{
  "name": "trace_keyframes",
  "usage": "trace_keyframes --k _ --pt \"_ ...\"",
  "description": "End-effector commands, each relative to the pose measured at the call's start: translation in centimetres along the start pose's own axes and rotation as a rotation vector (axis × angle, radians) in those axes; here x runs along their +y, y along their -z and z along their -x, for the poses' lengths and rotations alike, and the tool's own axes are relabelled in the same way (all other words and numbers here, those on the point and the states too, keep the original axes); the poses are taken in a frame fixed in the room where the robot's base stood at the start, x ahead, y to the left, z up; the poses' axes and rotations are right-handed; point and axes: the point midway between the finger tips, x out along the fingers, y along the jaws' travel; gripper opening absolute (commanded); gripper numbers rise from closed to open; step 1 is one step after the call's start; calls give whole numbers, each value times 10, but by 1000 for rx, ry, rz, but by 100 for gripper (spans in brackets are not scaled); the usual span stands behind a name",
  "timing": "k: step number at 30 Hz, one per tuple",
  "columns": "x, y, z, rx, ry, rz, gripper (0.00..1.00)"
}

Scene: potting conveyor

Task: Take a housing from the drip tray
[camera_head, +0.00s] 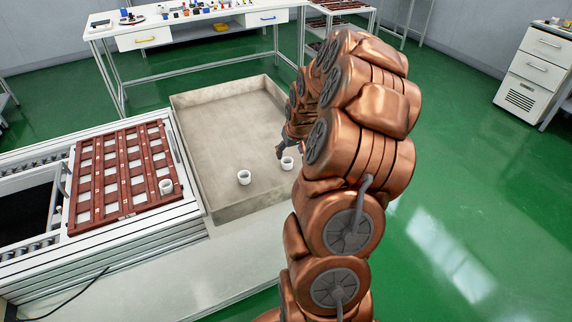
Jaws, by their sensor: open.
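The drip tray (222,125) is a shallow beige tray with low walls, right of the conveyor. Two white, cup-like housings are in its near part: one (244,177) at the middle and one (287,164) further right. A third white housing (166,186) sits at the right side of the red-brown grid rack. My gripper (281,152) is open over the tray's right side, just above and beside the right housing. My copper arm hides part of the tray's right edge. Whether the fingers touch that housing cannot be told.
The red-brown grid rack (117,186) lies on the conveyor (30,215) to the left. A white workbench (190,22) with small parts stands behind the tray. A white drawer cabinet (533,62) stands far right. Green floor at the right is clear.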

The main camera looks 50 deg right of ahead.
Motion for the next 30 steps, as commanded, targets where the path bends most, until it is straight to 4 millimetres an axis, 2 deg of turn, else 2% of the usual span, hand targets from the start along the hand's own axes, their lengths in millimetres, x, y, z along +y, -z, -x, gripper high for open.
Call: trace_keyframes --k 8,21,30 --pt "-1 -2 -11 -5 1 0 66" --pt "-4 -3 -51 -5 1 0 66" --pt "-4 -3 -56 -1 1 0 66"
